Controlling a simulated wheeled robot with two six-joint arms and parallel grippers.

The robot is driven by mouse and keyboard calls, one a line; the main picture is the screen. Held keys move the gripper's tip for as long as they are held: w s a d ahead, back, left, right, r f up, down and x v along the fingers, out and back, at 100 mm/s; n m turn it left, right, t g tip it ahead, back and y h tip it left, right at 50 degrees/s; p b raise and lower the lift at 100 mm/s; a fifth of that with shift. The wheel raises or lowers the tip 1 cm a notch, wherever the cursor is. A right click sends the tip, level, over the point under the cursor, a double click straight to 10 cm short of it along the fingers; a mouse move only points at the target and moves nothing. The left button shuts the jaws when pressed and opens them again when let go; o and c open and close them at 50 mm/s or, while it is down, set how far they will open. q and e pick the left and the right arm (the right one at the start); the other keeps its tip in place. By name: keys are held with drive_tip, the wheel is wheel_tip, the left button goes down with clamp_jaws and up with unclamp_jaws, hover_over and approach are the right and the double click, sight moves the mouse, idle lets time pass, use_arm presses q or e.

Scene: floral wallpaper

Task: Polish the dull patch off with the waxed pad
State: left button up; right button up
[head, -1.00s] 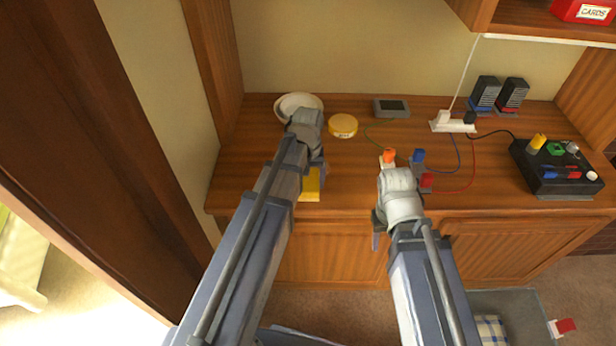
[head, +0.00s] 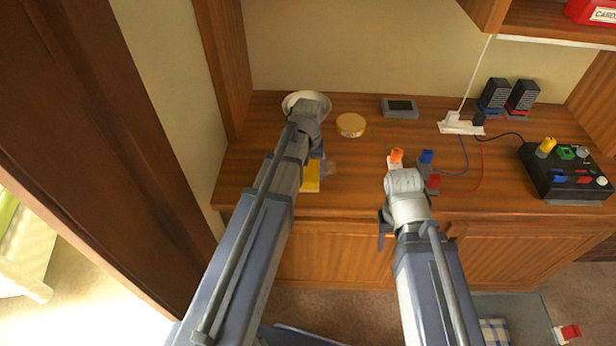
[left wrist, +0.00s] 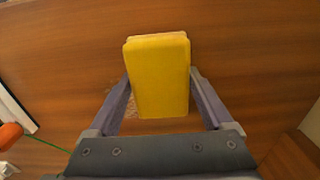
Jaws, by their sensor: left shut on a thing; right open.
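The waxed pad (head: 310,178) is a yellow block over the wooden desk near its front left. My left gripper (head: 312,162) is shut on it; the left wrist view shows the pad (left wrist: 161,75) between both fingers, with a thin tan layer at its far edge. The dull patch (head: 330,168) is a faint pale haze on the wood just right of the pad. Part of it (left wrist: 118,98) shows by the left finger in the left wrist view; the pad and finger hide the rest. My right gripper (head: 405,205) is open and empty over the desk's front edge.
A grey box (head: 399,107), a white power strip (head: 462,124), wires, and a black box (head: 566,172) with coloured parts lie farther right. Orange and blue plugs sit near my right gripper.

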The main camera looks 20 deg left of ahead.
use_arm(q)
drive_tip(key=shift+w+a, duration=0.15)
drive_tip(key=shift+w, duration=0.45)
drive_tip(key=shift+w, duration=0.15)
drive_tip(key=shift+w+a+f, duration=0.1)
drive_tip(key=shift+w+a, duration=0.15)
drive_tip(key=shift+w, duration=0.6)
drive_tip(key=shift+w+a, duration=0.25)
drive_tip(key=shift+w, duration=0.55)
drive_tip(key=shift+w+a, duration=0.3)
drive_tip(key=shift+w, duration=0.65)
drive_tip(key=shift+w+a, duration=0.25)
drive_tip(key=shift+w, duration=0.7)
wheel_tip(320, 180, up, 6)
drive_tip(key=p, duration=0.6)
drive_tip(key=shift+s, duration=0.1)
